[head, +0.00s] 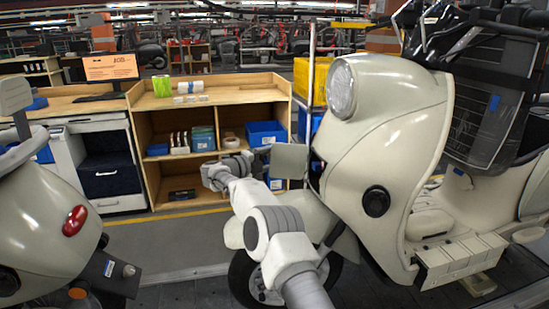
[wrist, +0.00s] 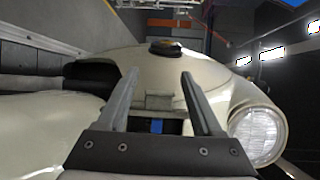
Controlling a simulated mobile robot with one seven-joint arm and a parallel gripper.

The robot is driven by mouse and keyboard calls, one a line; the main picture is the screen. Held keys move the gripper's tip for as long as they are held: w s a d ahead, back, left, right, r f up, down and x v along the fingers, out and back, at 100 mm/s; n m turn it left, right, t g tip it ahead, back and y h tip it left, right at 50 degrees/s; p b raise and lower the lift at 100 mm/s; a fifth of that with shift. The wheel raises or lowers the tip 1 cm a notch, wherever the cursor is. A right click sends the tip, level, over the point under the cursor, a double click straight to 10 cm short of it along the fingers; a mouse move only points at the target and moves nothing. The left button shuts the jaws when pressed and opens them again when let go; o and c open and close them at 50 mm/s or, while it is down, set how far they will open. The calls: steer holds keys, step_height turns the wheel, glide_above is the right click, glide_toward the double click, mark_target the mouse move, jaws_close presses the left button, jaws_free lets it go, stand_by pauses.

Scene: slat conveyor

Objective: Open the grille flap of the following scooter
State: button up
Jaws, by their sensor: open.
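The following scooter (head: 400,110) is cream, with a round headlight (head: 341,90), and stands at the right of the head view. A square pale plate, which looks like its grille flap (head: 290,160), stands out from its front below the headlight. A dark gap shows between plate and body. In the wrist view, the scooter front (wrist: 215,80) and headlight (wrist: 257,133) lie beyond my gripper (wrist: 160,72). Its fingers are spread and empty. A small grey bracket (wrist: 158,102) and a blue patch show between them. In the head view, my fingertips are not clear beside the plate.
Another cream scooter (head: 45,210) shows its rear at the left. A wooden shelf unit (head: 222,98) with blue bins stands behind my arm, and yellow crates (head: 310,80) stand beside it. Open floor (head: 170,240) lies between the scooters.

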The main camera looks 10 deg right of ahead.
steer(key=v, duration=1.7)
steer(key=shift+s, duration=0.2)
steer(key=shift+a, duration=0.1)
